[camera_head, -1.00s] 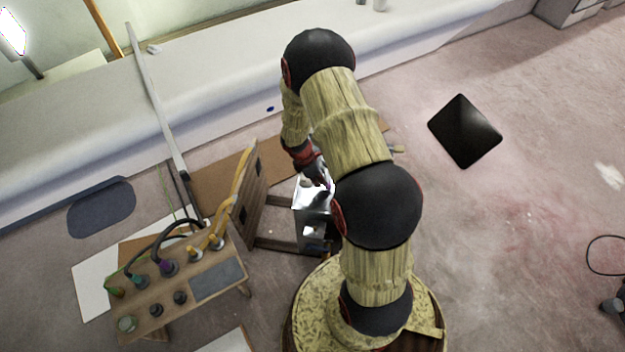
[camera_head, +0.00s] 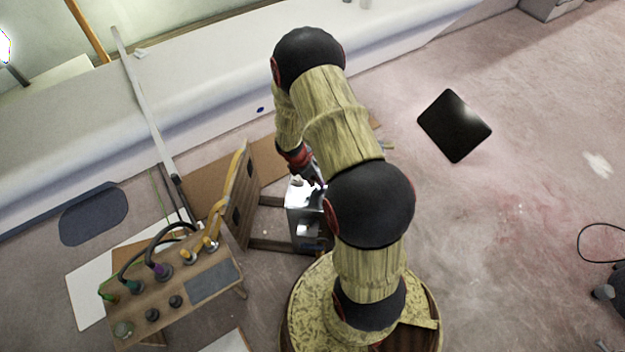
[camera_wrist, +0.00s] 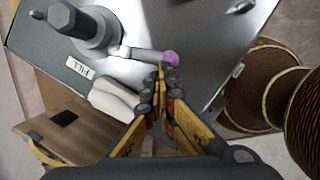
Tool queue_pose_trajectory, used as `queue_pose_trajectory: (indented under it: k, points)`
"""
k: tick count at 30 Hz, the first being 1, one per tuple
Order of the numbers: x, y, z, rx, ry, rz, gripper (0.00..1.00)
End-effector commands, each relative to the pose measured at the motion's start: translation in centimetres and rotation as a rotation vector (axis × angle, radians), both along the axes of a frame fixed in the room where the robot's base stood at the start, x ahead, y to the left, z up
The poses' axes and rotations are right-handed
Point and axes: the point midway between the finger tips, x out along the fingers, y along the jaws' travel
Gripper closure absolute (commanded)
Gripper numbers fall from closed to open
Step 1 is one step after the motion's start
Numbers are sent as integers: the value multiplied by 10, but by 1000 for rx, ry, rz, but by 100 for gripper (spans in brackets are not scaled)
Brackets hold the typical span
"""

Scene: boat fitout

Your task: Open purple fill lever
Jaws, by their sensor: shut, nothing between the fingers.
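The fill lever (camera_wrist: 145,54) is a short grey rod ending in a purple knob (camera_wrist: 171,58). It runs right from a grey round valve hub (camera_wrist: 98,30) on a shiny metal panel (camera_wrist: 215,35) in the wrist view. A "FILL" label (camera_wrist: 80,67) sits below the hub. My gripper (camera_wrist: 161,74) is shut and empty, its fingertips just below the knob. I cannot tell whether they touch it. In the head view the metal box (camera_head: 303,198) stands left of my arm, with a small bit of purple on top. My gripper there is mostly hidden by my arm.
A pale rounded piece (camera_wrist: 114,100) lies beside the label, left of my fingers. A wooden console (camera_head: 215,282) with hoses and knobs stands left, next to an upright wooden panel (camera_head: 243,205). A black square (camera_head: 455,126) lies on open floor at right.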

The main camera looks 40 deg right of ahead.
Motion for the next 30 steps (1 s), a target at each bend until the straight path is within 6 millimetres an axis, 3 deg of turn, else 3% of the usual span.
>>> queue_pose_trajectory:
  k: [30]
  points:
    - [-8, -6, -1, 1, 3, 115, 100]
